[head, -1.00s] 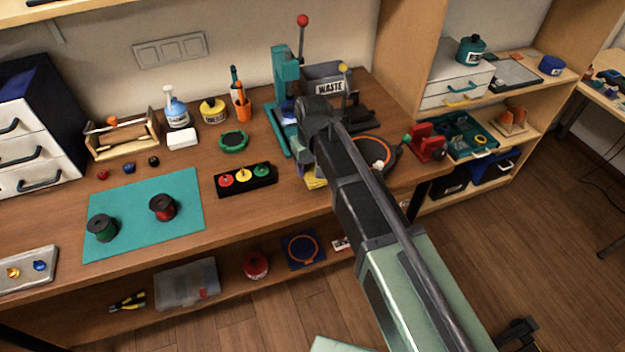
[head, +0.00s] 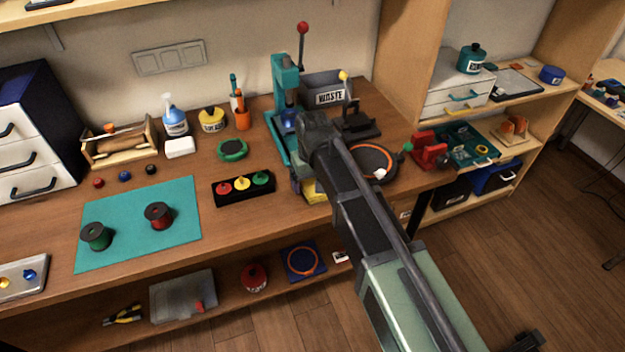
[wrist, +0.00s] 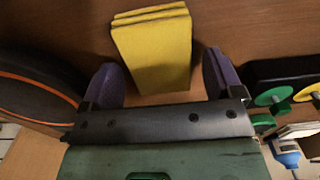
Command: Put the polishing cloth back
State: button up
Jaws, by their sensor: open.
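The polishing cloth, a folded yellow cloth (wrist: 152,50), lies on the wooden bench in the wrist view. In the head view only part of the yellow cloth (head: 313,191) shows beside my arm, near the bench's front edge. My gripper (wrist: 162,80) is open, with its two purple fingers apart. The near end of the cloth lies between the fingers, with a gap visible on each side. I cannot tell how high the fingers are above the bench. In the head view my arm hides most of the gripper.
A black box with red, yellow and green knobs (head: 243,188) stands left of the cloth. A round black pad with an orange ring (head: 371,160) lies to its right. A teal press (head: 285,110) and a WASTE bin (head: 328,92) stand behind. A teal mat (head: 135,222) holds two spools.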

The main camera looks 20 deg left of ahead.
aim_at(313, 183)
notch_tip(313, 183, up, 12)
jog(key=p, duration=1.2)
jog(key=s+d+m, duration=0.2)
jog(key=s+d, duration=0.1)
jog(key=d, duration=0.8)
jog(key=s+d+m, duration=0.2)
jog(key=s+d, duration=0.1)
jog(key=d, duration=0.8)
jog(key=s+d+m, duration=0.3)
jog(key=d, duration=0.9)
jog(key=shift+s, duration=0.2)
